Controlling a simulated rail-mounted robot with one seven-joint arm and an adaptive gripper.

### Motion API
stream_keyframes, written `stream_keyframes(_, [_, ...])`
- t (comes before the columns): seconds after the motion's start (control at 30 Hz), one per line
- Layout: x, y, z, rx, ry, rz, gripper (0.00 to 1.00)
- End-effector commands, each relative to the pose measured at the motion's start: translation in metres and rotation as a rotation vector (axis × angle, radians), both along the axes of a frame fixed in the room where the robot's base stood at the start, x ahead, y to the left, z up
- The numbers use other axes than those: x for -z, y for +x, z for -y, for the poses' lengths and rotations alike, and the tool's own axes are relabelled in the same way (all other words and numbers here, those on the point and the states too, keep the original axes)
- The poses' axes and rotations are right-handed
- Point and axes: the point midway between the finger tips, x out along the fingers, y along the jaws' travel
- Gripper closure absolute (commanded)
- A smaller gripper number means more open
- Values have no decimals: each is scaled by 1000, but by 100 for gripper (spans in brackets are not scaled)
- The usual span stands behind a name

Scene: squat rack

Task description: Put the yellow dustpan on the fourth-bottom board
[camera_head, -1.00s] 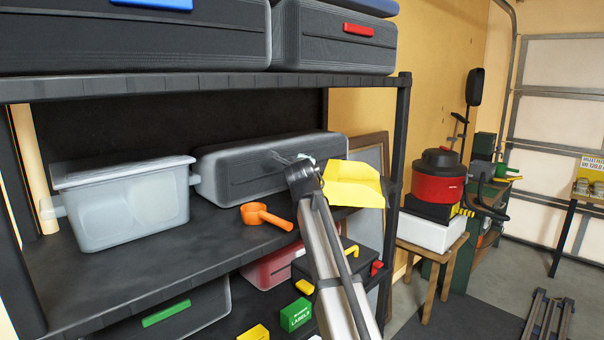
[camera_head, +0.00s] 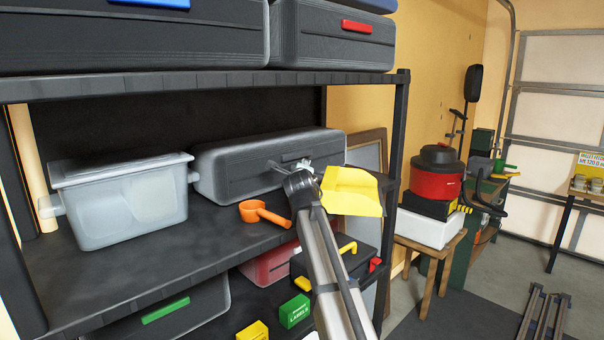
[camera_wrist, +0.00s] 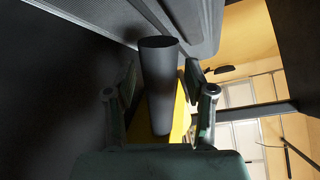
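The yellow dustpan (camera_head: 352,191) is at the right end of the middle visible shelf board (camera_head: 130,280), near the rack's right post. My gripper (camera_head: 298,168) is just left of it. In the wrist view my gripper (camera_wrist: 160,85) has its fingers on either side of a dark grey cylindrical handle (camera_wrist: 158,80), with the yellow pan (camera_wrist: 182,115) behind it. The handle appears gripped. The pan looks held above the board; its exact gap from the board cannot be told. The board's number from the bottom cannot be told.
On this board stand a translucent bin (camera_head: 122,205), a grey case (camera_head: 240,170) and an orange scoop (camera_head: 262,213). The board above carries large dark cases (camera_head: 335,40). A lower board holds a toolbox (camera_head: 345,262) and small boxes. The board's front middle is clear.

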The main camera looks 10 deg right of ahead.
Motion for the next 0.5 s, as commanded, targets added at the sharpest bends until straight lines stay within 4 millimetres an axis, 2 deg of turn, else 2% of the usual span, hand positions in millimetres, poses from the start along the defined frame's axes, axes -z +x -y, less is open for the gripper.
stream_keyframes(0.27, [-4,-1,0,0,0,0,46])
stream_keyframes(0.5, [-5,-44,-8,-1,1,3,46])
